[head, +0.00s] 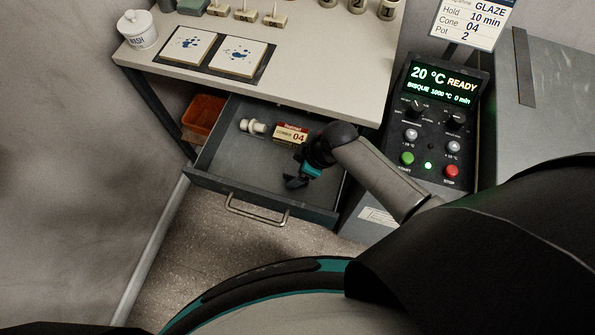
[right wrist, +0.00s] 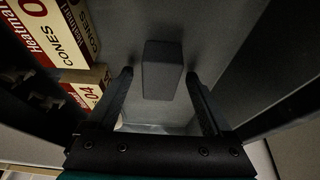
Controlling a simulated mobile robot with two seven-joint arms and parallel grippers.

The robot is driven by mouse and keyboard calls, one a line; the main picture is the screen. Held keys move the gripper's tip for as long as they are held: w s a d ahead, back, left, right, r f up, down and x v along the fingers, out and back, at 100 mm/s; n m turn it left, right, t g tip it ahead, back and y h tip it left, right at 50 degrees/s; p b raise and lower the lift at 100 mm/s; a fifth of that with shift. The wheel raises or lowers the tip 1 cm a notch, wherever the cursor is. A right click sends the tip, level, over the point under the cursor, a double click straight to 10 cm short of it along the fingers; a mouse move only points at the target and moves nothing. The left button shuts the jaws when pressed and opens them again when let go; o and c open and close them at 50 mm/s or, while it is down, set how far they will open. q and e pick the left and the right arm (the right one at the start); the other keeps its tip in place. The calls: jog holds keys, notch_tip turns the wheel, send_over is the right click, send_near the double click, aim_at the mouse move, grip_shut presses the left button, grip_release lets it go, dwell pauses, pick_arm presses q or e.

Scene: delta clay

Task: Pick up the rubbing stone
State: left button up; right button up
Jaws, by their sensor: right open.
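The rubbing stone (right wrist: 163,68) shows in the right wrist view as a dark grey block on the drawer floor. It lies ahead of and between the fingers of my right gripper (right wrist: 160,80), which is open and empty. In the head view my right gripper (head: 297,179) is low inside the open drawer (head: 228,165), towards its right side. I cannot make out the stone in the head view; my gripper and arm seem to cover it. My left gripper is not in view.
A cone box (head: 290,134) and a white spool-like part (head: 252,126) lie at the drawer's back. The tabletop (head: 310,70) overhangs the drawer. An orange bin (head: 203,113) is left of it. The kiln control panel (head: 437,118) stands close to my right arm.

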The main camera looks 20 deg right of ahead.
grip_shut()
dwell(0.6)
